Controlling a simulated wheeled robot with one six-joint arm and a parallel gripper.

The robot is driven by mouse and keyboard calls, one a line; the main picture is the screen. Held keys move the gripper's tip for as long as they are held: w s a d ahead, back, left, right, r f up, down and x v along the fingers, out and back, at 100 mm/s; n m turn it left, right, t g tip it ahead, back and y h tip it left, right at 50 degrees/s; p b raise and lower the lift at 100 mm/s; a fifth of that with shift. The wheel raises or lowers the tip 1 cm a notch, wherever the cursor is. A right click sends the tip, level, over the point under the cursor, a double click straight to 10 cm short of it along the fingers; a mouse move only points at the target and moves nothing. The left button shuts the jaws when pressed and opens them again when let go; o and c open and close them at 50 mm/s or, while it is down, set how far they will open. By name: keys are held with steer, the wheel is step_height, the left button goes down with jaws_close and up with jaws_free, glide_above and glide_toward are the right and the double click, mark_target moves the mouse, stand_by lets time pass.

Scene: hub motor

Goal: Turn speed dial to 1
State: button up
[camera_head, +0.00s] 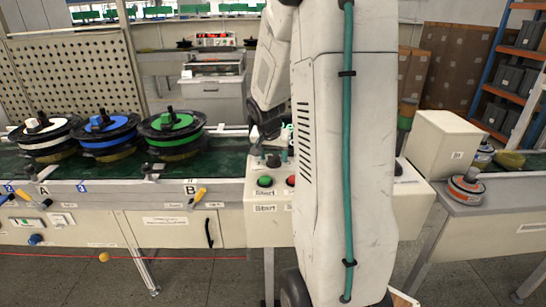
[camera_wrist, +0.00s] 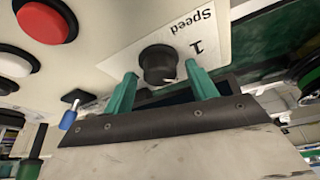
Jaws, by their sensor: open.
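The speed dial (camera_wrist: 158,65) is a round black knob on a pale label plate (camera_wrist: 222,42) in the wrist view. The plate reads "Speed" and "1", upside down in this view, with the 1 right of the knob. The knob's pointer setting is not clear. My gripper (camera_wrist: 161,88) is open, its two green fingers apart. The fingertips lie at the knob's lower left and lower right, with the knob between or just beyond them; contact cannot be told. In the head view my gripper (camera_head: 274,150) is over the control box, partly hidden by my arm.
The control box (camera_head: 265,222) carries a green button (camera_head: 265,181) and a red button (camera_head: 291,181), also near the knob in the wrist view (camera_wrist: 45,22). A conveyor (camera_head: 225,150) with several coloured reels runs to the left. A beige box (camera_head: 440,142) stands to the right.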

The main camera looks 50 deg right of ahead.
steer(key=shift+d+f, duration=0.1)
steer(key=shift+f, duration=0.2)
steer(key=c, duration=1)
steer(key=shift+n, duration=0.3)
steer(key=n+t+y, duration=0.1)
steer(key=n, duration=0.2)
steer(key=shift+d+n+t+y, duration=0.1)
steer(key=shift+n+t+y, duration=0.5)
steer(key=shift+n, duration=1.5)
steer(key=shift+s, duration=0.1)
